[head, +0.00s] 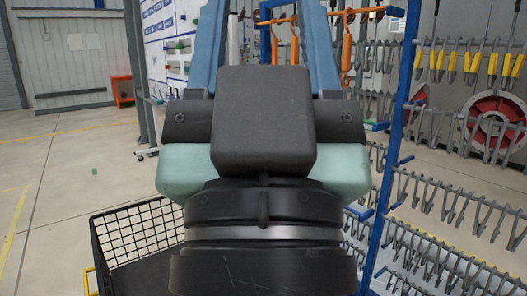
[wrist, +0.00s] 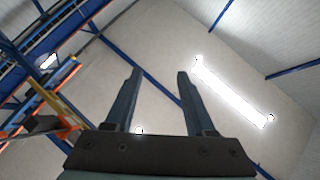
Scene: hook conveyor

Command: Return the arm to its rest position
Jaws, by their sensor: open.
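My gripper (wrist: 160,73) shows in the wrist view with its two blue-grey fingers apart and nothing between them. Behind the fingers are the ceiling and a bright lamp, so the wrist camera faces upward. In the head view my arm's dark wrist fills the middle of the picture, close to the camera. Two blue fingers rise from it on either side, and their tips are cut off by the top edge. My arm hides much of what is behind it.
A black wire basket (head: 140,240) stands low at the left, partly hidden by my arm. A blue rack post (head: 398,110) and rows of grey hooks (head: 455,195) are close at the right. Orange hooks (head: 347,50) hang behind. Open floor (head: 50,180) lies at the left.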

